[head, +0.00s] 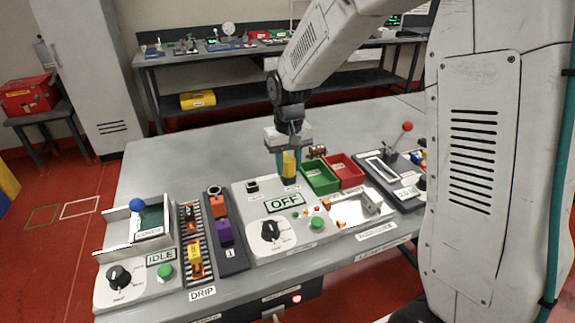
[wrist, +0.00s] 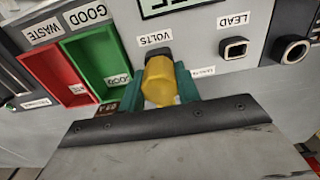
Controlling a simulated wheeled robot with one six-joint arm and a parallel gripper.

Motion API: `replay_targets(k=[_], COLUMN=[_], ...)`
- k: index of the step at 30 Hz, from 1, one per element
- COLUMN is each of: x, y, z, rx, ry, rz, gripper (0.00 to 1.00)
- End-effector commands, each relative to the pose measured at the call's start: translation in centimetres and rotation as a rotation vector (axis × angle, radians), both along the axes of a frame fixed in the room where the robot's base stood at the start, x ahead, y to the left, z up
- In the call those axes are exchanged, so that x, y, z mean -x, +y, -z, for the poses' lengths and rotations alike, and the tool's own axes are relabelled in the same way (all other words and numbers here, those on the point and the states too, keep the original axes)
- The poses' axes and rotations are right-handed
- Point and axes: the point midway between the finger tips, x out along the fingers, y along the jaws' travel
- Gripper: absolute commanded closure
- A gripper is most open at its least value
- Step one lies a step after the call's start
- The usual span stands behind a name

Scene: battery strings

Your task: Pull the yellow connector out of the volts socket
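The yellow connector (head: 289,164) stands upright at the volts socket on the grey panel. In the wrist view the yellow connector (wrist: 160,82) is just in front of the dark volts socket (wrist: 158,53), below the VOLTS label. I cannot tell how deep it sits. My gripper (head: 289,168) is above the panel, its teal fingers pointing down on both sides of the connector. In the wrist view my gripper (wrist: 163,90) has its fingers against the connector's sides, shut on it. The connector hides most of the socket opening.
The empty lead socket (wrist: 235,48) is beside the volts socket. A green bin (head: 320,178) and a red bin (head: 346,170) stand close to the right. An OFF display (head: 285,203) and a dial (head: 269,231) are in front.

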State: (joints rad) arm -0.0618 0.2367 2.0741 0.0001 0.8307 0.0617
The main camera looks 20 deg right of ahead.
Motion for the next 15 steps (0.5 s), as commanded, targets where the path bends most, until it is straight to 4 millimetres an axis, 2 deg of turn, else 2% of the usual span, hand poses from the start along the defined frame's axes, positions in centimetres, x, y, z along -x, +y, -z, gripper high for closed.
replay_targets(k=[15], x=[-0.04], y=[-0.01], z=[-0.75], rx=[0.0], ry=[-0.002], rz=[0.0], gripper=[0.95])
